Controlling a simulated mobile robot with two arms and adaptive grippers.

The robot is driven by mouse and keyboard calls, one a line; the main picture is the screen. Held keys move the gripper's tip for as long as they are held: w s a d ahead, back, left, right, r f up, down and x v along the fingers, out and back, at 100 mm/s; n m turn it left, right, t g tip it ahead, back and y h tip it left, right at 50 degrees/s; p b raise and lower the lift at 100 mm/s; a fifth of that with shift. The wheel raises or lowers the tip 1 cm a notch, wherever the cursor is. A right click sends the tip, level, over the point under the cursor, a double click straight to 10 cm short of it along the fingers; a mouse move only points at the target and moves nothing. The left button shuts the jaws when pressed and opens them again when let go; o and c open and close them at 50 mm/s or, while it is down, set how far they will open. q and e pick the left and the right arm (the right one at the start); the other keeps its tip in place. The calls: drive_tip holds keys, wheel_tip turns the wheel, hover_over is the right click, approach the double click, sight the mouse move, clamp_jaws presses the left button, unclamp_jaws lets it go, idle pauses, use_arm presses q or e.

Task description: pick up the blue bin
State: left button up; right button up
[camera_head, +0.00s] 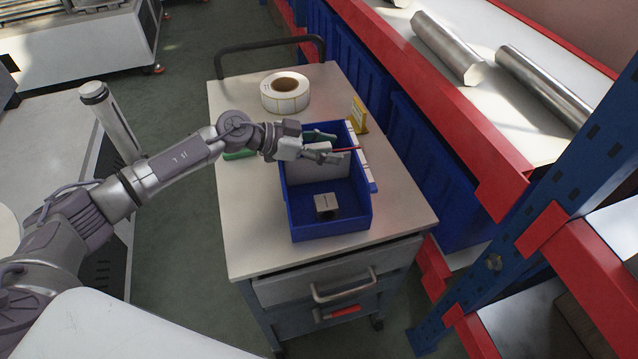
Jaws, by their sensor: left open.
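The blue bin (331,229) is an open-topped box standing upright on the top of a wheeled cart (247,240). A small grey metal block (327,205) lies inside it near the front, and a pale box-like item (318,168) is farther back, partly hidden by my gripper. My left gripper (338,147) reaches in from the left over the back part of the bin, with its fingers apart. I cannot tell whether a finger touches the bin or its contents. My right gripper is not in view.
A roll of white labels (285,92) stands at the back of the cart, with a yellow item (358,115) right of it. A green item (240,155) lies left of the bin. A red and blue rack (464,130) runs along the right. The cart's front left top is clear.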

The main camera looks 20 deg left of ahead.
use_arm(q)
drive_tip(key=shift+s+r, duration=0.1)
drive_tip(key=shift+c, duration=0.7)
clamp_jaws()
drive_tip(key=shift+r, duration=0.2)
